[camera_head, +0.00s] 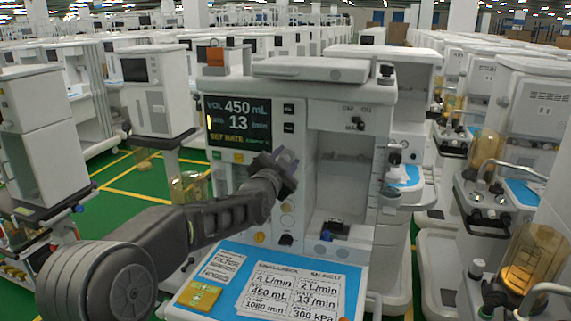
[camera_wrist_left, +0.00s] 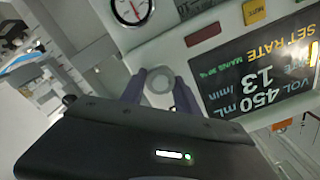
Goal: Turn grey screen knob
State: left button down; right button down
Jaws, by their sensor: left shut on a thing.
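The grey screen knob (camera_wrist_left: 158,84) is a round pale knob on the white cart panel, beside the screen's edge in the left wrist view. My left gripper (camera_wrist_left: 159,90) has its two purple fingers on either side of the knob, closed on it. In the head view my left gripper (camera_head: 286,158) reaches the panel just right of the screen's lower corner, and it hides the knob. The screen (camera_head: 237,122) reads VOL 450 mL, 13 /min and SET RATE. My right gripper is not in either view.
A round gauge (camera_wrist_left: 131,10) sits near the knob. A blue worktop (camera_head: 232,262) with printed cards (camera_head: 290,292) and a yellow pad (camera_head: 199,295) lies below my arm. An open bay (camera_head: 345,165) is to the right. Other carts stand around on the green floor.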

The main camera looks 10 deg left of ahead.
pick_arm(q)
jog(key=shift+m, duration=0.5)
jog(key=c, duration=1.2)
grip_release()
jog(key=shift+o, duration=0.2)
jog(key=shift+s, duration=0.1)
jog(key=s+b, duration=0.2)
jog(key=s, duration=0.5)
jog(key=shift+s+a, duration=0.2)
jog(key=shift+s, duration=0.1)
